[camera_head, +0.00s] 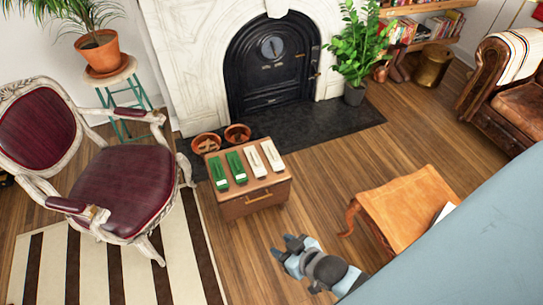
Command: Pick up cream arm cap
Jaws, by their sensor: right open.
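Two cream arm caps lie side by side on a small wooden chest (254,205): the left cream arm cap (255,162) and the right cream arm cap (272,155). Two green arm caps lie to their left, the left green arm cap (218,173) and the right green arm cap (236,167). My right gripper (284,247) is open and empty, in front of the chest, below and slightly right of the cream caps in the picture. It touches none of them. My left gripper is not in view.
A maroon armchair (120,185) stands left of the chest on a striped rug (95,275). Two terracotta bowls (206,143) sit behind the chest, near the fireplace (270,62). A tan leather-topped table (410,208) stands right. Wooden floor is clear between chest and table.

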